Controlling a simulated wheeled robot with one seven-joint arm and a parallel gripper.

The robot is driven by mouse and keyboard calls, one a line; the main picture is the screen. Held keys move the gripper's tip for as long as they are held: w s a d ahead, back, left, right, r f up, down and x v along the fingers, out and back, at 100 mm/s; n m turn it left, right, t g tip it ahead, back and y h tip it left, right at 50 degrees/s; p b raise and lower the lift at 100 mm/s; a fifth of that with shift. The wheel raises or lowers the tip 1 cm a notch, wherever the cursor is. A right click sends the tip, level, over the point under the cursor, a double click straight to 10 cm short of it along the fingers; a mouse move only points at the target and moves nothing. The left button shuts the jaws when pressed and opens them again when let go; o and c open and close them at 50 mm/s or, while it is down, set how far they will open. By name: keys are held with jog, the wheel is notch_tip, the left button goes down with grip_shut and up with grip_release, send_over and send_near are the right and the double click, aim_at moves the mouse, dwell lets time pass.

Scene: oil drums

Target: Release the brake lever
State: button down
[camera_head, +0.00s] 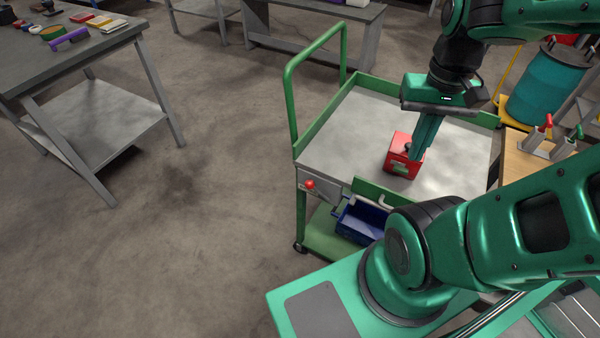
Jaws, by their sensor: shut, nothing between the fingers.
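A green-framed cart (335,155) with a grey top stands right of the middle. A small red ball knob (310,184) shows on a grey plate at its near left corner; it looks like the end of a lever, but its position is hard to read. On the cart top sits a red box (398,165) with a small dark part on its upper face. My gripper (416,155) points down at the box's right side, shut and empty. Its fingers overlap the box in the picture; whether they touch it is unclear. The gripper is well right of the red knob.
A blue bin (362,222) sits on the cart's lower shelf. A wooden surface (527,168) at right carries a red-handled lever (544,130) and a green-handled one (575,137). A teal drum (545,88) stands behind. A grey workbench (110,40) stands at left; the floor between is clear.

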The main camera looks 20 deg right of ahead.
jog(key=n+h, duration=0.2)
jog(key=n, duration=1)
send_over(301, 176)
jog(key=s+a, duration=0.2)
jog(key=shift+g, duration=0.3)
jog(key=f, duration=1.7)
jog(key=shift+w+f, duration=0.25)
jog(key=shift+f, duration=0.05)
jog(key=f, duration=0.6)
jog(key=d+f, duration=0.1)
jog(key=f, duration=0.3)
jog(key=shift+s, duration=0.35)
jog(key=shift+r, duration=0.1)
